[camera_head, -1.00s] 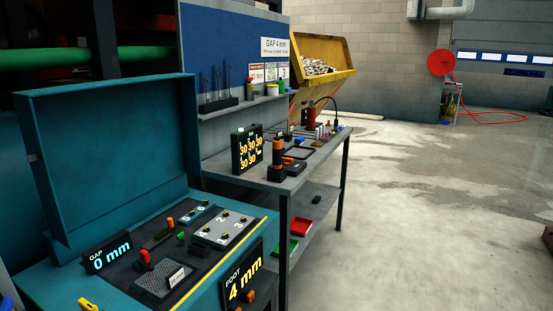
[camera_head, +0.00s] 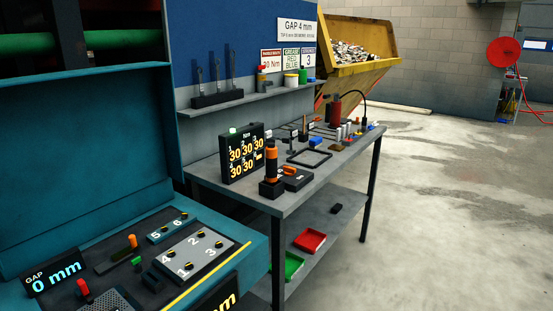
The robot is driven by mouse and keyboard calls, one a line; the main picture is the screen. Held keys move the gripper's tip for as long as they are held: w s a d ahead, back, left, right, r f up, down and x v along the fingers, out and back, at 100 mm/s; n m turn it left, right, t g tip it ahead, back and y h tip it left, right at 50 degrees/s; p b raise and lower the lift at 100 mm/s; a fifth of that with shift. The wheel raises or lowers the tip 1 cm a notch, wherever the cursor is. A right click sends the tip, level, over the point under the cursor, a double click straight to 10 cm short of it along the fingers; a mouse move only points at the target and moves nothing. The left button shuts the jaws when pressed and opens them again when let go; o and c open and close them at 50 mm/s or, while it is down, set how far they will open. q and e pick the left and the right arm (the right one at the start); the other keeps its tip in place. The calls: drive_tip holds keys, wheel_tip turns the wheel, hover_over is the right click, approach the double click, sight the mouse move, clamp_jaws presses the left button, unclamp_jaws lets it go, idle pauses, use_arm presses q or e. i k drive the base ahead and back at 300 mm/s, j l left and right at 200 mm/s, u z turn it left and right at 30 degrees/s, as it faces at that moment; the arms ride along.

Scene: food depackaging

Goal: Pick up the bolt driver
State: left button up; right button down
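A bolt driver (camera_head: 271,163) with an orange and black body stands upright in a dark block-shaped holder (camera_head: 271,188) at the near end of the grey workbench (camera_head: 306,195). A black display (camera_head: 243,152) showing several orange "30" readings stands just left of it. A small dark box with orange marks (camera_head: 296,178) lies to its right. Neither of my grippers is in view.
A teal machine (camera_head: 90,170) with an open lid and a numbered panel (camera_head: 196,249) fills the left foreground. Red (camera_head: 310,241) and green (camera_head: 291,266) trays sit on the bench's lower shelf. Open concrete floor (camera_head: 450,210) lies to the right.

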sight(271, 158)
drive_tip(key=i+l+u, duration=0.1)
drive_tip(key=i+l, duration=0.15)
drive_tip(key=l, duration=0.15)
drive_tip(key=i+l+u, duration=0.1)
drive_tip(key=i+l, duration=0.15)
drive_tip(key=l, duration=0.15)
drive_tip(key=i+l+u, duration=0.1)
drive_tip(key=l, duration=0.3)
drive_tip(key=i+l+u, duration=0.1)
drive_tip(key=i+l, duration=0.2)
drive_tip(key=l, duration=0.15)
drive_tip(key=i+l+u, duration=0.1)
drive_tip(key=l, duration=0.35)
drive_tip(key=i+l+u, duration=0.1)
drive_tip(key=i+l, duration=0.2)
drive_tip(key=l, duration=0.2)
drive_tip(key=i+l, duration=0.15)
drive_tip(key=l, duration=0.3)
drive_tip(key=i+l+u, duration=0.15)
drive_tip(key=l, duration=0.35)
